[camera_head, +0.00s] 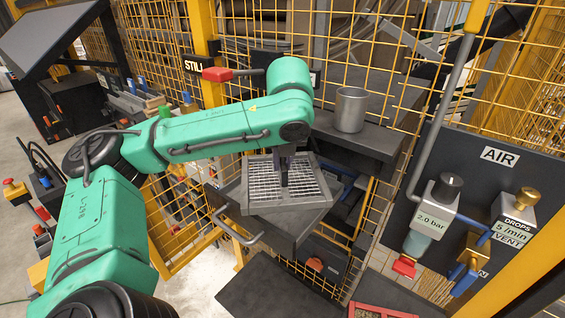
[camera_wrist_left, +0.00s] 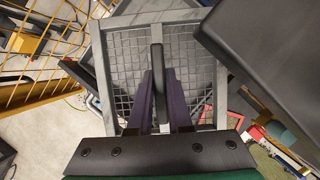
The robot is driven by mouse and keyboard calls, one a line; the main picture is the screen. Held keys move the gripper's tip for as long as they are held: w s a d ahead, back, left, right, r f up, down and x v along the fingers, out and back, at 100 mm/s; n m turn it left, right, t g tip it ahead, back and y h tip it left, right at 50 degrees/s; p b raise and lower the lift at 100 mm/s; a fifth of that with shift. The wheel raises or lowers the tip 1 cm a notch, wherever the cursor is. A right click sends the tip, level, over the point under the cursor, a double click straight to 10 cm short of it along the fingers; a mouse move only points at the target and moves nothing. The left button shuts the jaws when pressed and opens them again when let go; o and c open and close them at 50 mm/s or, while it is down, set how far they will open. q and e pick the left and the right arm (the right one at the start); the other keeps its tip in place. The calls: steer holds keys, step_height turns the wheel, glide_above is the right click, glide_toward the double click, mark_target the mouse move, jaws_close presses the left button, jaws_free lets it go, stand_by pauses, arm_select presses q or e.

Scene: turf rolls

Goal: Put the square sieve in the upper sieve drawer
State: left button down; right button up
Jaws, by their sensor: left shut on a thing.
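The square sieve (camera_head: 290,208) is a grey frame with a wire mesh and a dark upright handle. My left gripper (camera_head: 284,176) is shut on that handle; in the left wrist view the fingers (camera_wrist_left: 160,98) close around the handle bar, with the sieve frame (camera_wrist_left: 101,68) behind. The sieve is over a dark drawer (camera_head: 283,236) that is pulled out, its bar handle (camera_head: 236,231) at the left. The sieve looks level and turned relative to the drawer; I cannot tell if they touch. My right gripper is not in view.
A metal cup (camera_head: 350,110) stands on the dark cabinet top (camera_head: 368,142) behind and right of the drawer. Yellow mesh fencing (camera_head: 350,45) is behind. An AIR panel (camera_head: 498,155) with valves is at the right. A dark surface (camera_head: 268,288) lies below the drawer.

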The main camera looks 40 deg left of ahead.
arm_select(q)
steer(key=shift+s+f, duration=0.15)
steer(key=shift+f, duration=0.6)
steer(key=shift+w+f, duration=0.2)
steer(key=shift+f, duration=0.2)
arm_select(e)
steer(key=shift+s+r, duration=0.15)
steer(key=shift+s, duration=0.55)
arm_select(q)
steer(key=c, duration=0.8)
jaws_free()
steer(key=shift+s, duration=0.15)
steer(key=shift+c, duration=0.2)
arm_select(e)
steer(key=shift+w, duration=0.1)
arm_select(q)
steer(key=shift+r, duration=0.1)
